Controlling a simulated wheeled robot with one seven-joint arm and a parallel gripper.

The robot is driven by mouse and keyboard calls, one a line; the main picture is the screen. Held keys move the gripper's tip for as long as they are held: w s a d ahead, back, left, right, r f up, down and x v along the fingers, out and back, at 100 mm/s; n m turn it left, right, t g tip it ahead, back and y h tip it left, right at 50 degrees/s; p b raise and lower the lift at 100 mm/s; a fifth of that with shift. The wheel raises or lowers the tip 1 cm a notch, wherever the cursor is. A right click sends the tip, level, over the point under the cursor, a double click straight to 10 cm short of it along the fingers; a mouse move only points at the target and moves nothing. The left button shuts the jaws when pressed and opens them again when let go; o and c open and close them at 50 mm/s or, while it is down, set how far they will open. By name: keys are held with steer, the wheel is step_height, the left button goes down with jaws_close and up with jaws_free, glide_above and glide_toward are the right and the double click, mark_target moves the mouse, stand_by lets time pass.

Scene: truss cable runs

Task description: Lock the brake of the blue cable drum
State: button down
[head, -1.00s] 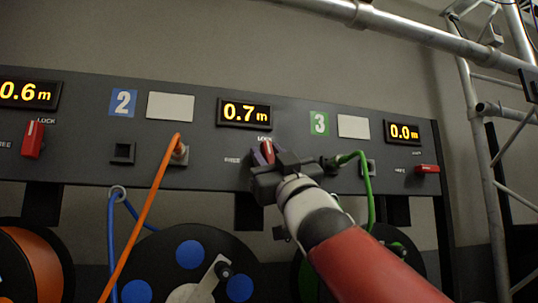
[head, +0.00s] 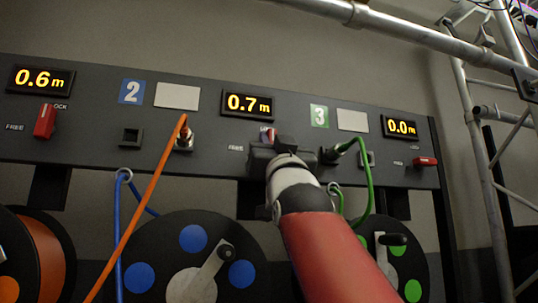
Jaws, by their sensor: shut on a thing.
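The blue cable drum (head: 190,262) is a black reel with blue discs and a crank, below panel section 2 (head: 131,92). Its display (head: 248,103) reads 0.7 m. The red brake lever (head: 268,134) below that display shows only as a small red part near the top, by the LOCK mark. My gripper (head: 270,154) is at the lever and shut on it. The gripper hides most of the lever, so its exact angle is hard to tell. The FREE mark (head: 236,149) lies to its left.
An orange cable (head: 148,215) hangs from a socket left of my gripper. A green cable (head: 365,170) is plugged in close on the right. Another upright red lever (head: 44,121) is at far left, and a sideways one (head: 424,161) at right. Scaffold poles (head: 470,130) stand at right.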

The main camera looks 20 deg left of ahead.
steer(key=shift+d+f+h, duration=0.1)
steer(key=shift+h, duration=0.2)
steer(key=c, duration=1.4)
jaws_free()
steer(key=shift+o, duration=0.2)
steer(key=shift+f, duration=0.1)
steer(key=b+v, duration=0.7)
steer(key=b, duration=0.1)
steer(key=shift+s+d+f, duration=0.2)
steer(key=shift+f, duration=0.05)
